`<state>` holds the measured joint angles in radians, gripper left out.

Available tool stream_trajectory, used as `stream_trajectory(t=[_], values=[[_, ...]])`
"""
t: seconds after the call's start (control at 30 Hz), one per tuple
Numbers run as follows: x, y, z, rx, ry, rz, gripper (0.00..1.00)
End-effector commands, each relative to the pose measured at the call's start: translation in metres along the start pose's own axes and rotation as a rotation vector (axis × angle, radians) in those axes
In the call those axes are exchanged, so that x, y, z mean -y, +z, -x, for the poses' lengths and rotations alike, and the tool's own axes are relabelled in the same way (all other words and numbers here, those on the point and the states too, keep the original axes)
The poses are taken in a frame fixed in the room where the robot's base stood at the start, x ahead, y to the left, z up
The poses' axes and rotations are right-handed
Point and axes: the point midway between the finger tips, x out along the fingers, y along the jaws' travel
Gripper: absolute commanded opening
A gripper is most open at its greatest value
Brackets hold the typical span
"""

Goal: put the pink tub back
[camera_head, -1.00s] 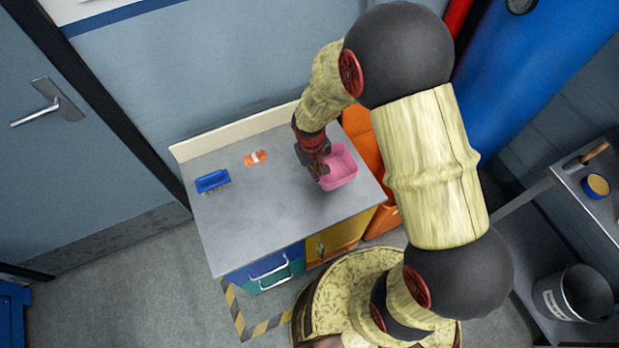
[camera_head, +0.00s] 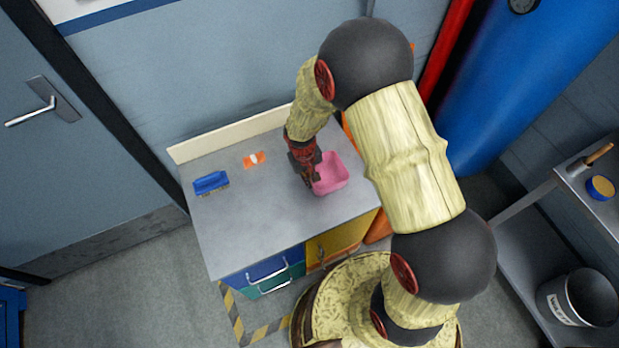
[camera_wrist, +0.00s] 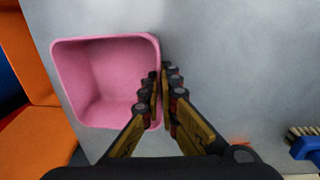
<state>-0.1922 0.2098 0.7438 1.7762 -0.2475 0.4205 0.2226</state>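The pink tub (camera_head: 331,176) is an open, square container with rounded corners. It is on the grey top of the cabinet (camera_head: 262,222), near its right side; I cannot tell whether it is slightly raised. My gripper (camera_head: 311,181) points down at the tub's left side. In the wrist view, the tub (camera_wrist: 105,85) is upright and empty. The fingers of my gripper (camera_wrist: 162,92) are close together with the tub's near wall between them, one finger inside and one outside. The exact contact at the tips is partly hidden by the fingers.
A blue brush (camera_head: 211,183) and a small orange-and-white item (camera_head: 254,159) lie to the left on the cabinet top. A low ledge (camera_head: 230,137) runs along the back. An orange object stands beyond the cabinet's right side. A shelf with a bucket (camera_head: 577,298) is far right.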

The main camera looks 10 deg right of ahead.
Motion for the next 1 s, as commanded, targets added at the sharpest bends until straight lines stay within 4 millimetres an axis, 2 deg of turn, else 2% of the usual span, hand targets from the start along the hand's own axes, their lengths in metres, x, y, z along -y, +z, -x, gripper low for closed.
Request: stream_trajectory(t=[0.4, 0.73, 0.87, 1.0], values=[[0.0, 0.0, -0.001, 0.0, 0.0, 0.0, 0.23], [0.0, 0.0, 0.002, 0.0, 0.0, 0.0, 0.23], [0.0, -0.001, 0.017, -0.004, 0.0, 0.0, 0.23], [0.0, -0.002, 0.045, -0.005, 0.0, 0.001, 0.23]])
